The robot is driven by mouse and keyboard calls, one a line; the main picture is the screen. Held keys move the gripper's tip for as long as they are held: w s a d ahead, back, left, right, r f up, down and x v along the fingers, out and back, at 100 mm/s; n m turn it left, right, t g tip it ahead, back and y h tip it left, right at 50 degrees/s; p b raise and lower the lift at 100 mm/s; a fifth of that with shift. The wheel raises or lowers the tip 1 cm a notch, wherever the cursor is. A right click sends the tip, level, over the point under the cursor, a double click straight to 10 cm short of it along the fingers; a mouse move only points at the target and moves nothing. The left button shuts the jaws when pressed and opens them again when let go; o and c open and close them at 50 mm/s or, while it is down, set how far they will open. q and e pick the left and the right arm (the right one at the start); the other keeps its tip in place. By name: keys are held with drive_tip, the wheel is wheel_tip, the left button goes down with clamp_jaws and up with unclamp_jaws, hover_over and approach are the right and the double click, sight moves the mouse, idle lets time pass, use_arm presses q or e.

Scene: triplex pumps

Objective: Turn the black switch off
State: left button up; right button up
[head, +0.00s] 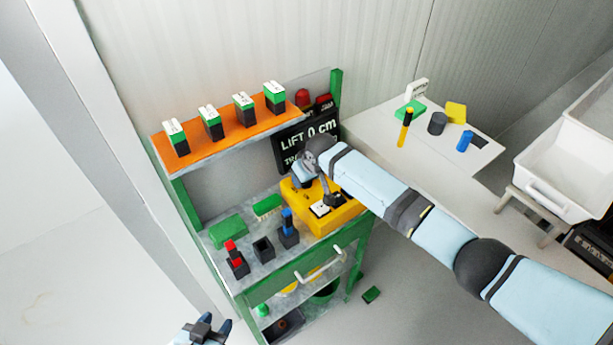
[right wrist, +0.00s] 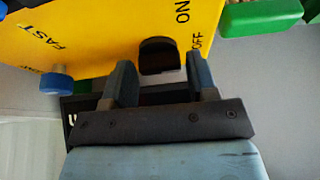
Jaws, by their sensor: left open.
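The yellow box (head: 345,218) stands on the top of the green workbench, and its yellow face (right wrist: 100,30) fills the upper part of the right wrist view. The black switch (right wrist: 158,50) sits on that face, beside the printed words ON and OFF. My right gripper (right wrist: 160,78) is open, its two blue fingers apart on either side of the switch; contact cannot be told. In the head view the right gripper (head: 318,182) is over the box and partly hides it. My left gripper (head: 204,330) is open and empty at the bottom edge, away from the bench.
A blue knob (right wrist: 57,82) by the word FAST is left of the fingers, and a green block (right wrist: 262,14) is at right. A black LIFT sign (head: 300,138) stands behind the box. A white table (head: 385,140) stands right.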

drive_tip(key=b+v, duration=0.1)
drive_tip(key=v, duration=1.2)
drive_tip(key=shift+r, duration=0.4)
